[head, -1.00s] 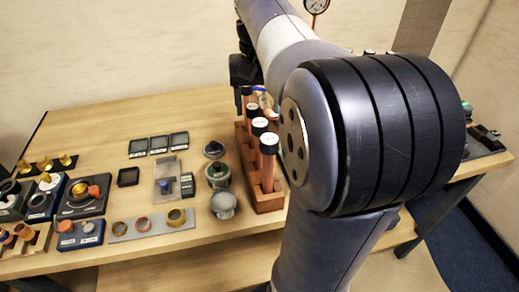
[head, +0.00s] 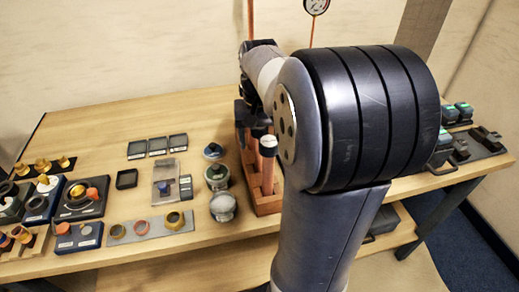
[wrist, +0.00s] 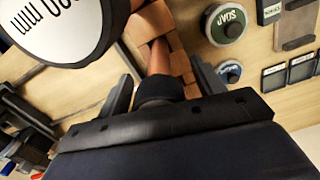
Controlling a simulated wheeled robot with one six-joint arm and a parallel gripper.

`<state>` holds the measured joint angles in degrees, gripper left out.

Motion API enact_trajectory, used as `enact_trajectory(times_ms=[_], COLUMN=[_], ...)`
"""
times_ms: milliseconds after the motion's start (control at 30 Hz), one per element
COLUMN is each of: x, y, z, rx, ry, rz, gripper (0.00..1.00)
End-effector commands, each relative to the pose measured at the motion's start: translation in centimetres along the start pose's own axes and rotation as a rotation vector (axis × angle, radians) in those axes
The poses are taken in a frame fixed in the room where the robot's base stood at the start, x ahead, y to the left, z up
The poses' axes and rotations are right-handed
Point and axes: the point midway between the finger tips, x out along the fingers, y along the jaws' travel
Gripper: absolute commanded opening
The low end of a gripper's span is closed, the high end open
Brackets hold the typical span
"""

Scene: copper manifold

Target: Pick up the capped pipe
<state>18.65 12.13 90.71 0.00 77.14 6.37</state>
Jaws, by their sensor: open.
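Copper pipes with dark, white-topped caps stand in a wooden rack (head: 268,203). The nearest capped pipe (head: 267,162) shows clearly in the head view; those behind it are mostly hidden by my arm and gripper. My gripper (head: 243,112) is low over the back of the rack. In the wrist view my gripper (wrist: 163,88) is open, with one finger on each side of a copper pipe (wrist: 158,57) and its dark cap (wrist: 160,90). I cannot tell whether the fingers touch it. A large white cap top marked "mm" (wrist: 55,25) is close at the upper left.
Round pots, one labelled SOAP (wrist: 228,22), stand beside the rack. Small dark trays (head: 158,145) and a grey strip with rings (head: 150,226) lie further left. A gauge (head: 316,5) is at the back wall. The table's back left is clear.

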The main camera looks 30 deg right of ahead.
Motion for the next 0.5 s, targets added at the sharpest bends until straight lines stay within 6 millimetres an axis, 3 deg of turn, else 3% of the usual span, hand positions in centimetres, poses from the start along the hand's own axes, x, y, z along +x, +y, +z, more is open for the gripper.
enact_trajectory(times_ms=[167,500], x=[0.00,-0.04], y=[0.00,0.00], z=[0.00,0.00], rx=[0.000,0.000], ry=[0.000,0.000], rz=[0.000,0.000], gripper=[0.64,0.36])
